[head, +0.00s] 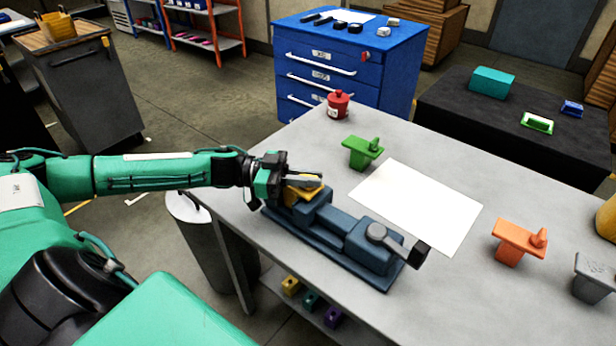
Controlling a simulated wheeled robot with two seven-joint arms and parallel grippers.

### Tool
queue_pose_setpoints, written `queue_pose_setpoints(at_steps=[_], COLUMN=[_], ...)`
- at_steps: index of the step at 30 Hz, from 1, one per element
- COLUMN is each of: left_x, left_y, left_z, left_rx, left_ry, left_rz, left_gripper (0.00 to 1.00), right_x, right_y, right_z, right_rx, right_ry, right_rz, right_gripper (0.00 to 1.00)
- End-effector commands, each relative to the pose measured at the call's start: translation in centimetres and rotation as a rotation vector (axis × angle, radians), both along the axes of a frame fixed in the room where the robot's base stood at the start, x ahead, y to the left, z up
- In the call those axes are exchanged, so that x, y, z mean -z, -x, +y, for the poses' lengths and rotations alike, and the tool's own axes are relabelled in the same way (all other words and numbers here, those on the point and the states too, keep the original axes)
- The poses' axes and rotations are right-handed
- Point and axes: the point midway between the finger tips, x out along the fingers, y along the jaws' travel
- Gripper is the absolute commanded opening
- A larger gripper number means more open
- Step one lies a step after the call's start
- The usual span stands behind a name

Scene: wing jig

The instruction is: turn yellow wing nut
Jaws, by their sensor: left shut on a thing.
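The yellow wing nut (315,192) sits at the left end of the dark blue jig (345,233) on the grey table. My left gripper (312,182) comes in from the left and is shut on the yellow wing nut. Its fingers and the wrist hide part of the nut. The jig lies near the table's front left edge, with a grey round knob and a dark-ended lever (398,243) at its right end. My right gripper is not in view.
A white sheet (417,205) lies right of the jig. A blue drawer cabinet (345,60) is behind the table.

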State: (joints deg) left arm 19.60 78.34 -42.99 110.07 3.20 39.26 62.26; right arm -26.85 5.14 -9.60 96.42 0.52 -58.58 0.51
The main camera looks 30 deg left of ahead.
Motion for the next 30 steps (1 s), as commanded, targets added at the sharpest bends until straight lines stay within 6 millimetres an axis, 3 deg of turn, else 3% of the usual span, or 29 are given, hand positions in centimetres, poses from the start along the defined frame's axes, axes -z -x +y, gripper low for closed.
queue_pose_setpoints(at_steps=[5, 6, 9, 20, 30], left_x=[-0.1, -0.1, -0.1, 0.1, 0.2], left_y=[-0.1, -0.1, 0.0, 0.2, 2.4], left_z=[0.0, 0.0, 0.0, 0.5, 5.3], left_rx=[-0.001, -0.001, -0.001, -0.001, -0.003], left_ry=[0.001, 0.001, 0.001, -0.002, -0.005], left_rz=[-0.003, -0.003, -0.002, 0.001, 0.003], left_gripper=[0.00, 0.18, 0.33, 0.33, 0.33], right_x=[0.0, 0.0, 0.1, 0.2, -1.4], right_y=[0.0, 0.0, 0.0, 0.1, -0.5], right_z=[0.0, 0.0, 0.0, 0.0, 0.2], right_rx=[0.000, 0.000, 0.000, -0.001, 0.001], right_ry=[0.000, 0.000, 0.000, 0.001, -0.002], right_rz=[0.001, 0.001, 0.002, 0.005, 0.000], right_gripper=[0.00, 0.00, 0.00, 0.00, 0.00])
